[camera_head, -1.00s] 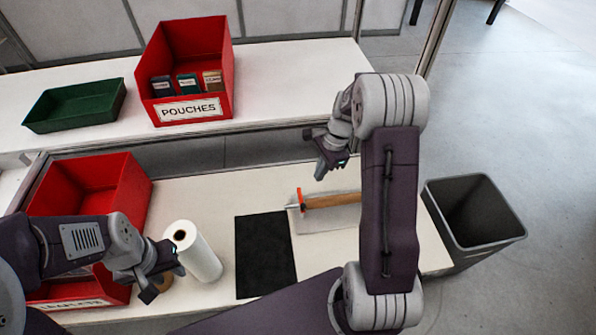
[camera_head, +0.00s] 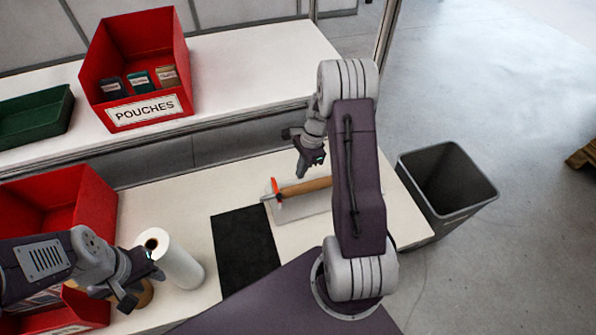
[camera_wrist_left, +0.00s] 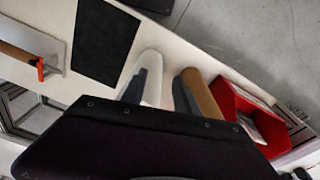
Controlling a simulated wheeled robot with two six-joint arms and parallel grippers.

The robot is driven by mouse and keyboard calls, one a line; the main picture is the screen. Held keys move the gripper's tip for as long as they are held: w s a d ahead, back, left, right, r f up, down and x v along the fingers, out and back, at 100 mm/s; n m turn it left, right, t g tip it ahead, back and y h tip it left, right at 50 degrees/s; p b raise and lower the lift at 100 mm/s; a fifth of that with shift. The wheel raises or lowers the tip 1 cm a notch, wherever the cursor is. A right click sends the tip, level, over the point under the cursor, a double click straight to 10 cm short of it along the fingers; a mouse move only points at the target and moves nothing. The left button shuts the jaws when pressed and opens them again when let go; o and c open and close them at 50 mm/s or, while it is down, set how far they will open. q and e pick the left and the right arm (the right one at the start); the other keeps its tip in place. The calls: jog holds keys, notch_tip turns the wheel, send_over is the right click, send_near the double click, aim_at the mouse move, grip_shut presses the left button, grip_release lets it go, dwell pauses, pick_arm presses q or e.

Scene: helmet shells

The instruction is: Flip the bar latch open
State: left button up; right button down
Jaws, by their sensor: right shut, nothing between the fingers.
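A wooden bar (camera_head: 306,187) with an orange latch piece (camera_head: 275,188) at its left end lies on a pale flat plate (camera_head: 318,207) on the bench. The bar (camera_wrist_left: 14,51) and orange piece (camera_wrist_left: 41,68) also show at the left of the left wrist view. My right gripper (camera_head: 303,172) is shut and empty. It is just above the bar in the picture, right of the orange piece; I cannot tell if it touches. My left gripper (camera_head: 143,283) is beside the white roll (camera_head: 174,260). In the left wrist view its fingers (camera_wrist_left: 158,95) are apart with nothing gripped.
A black mat (camera_head: 245,250) lies between roll and plate. A brown roll (camera_wrist_left: 203,95) stands near my left gripper. Red bins (camera_head: 75,205) and a red pouch bin (camera_head: 140,75) are left and behind, with a green tray (camera_head: 35,115). A grey waste bin (camera_head: 447,185) stands right.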

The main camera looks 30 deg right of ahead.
aim_at(276, 188)
jog(key=a+f, duration=0.5)
jog(key=f, duration=0.1)
jog(key=shift+w+a+f+b, duration=0.2)
jog(key=shift+w+f+b, duration=0.1)
jog(key=shift+f+b, duration=0.1)
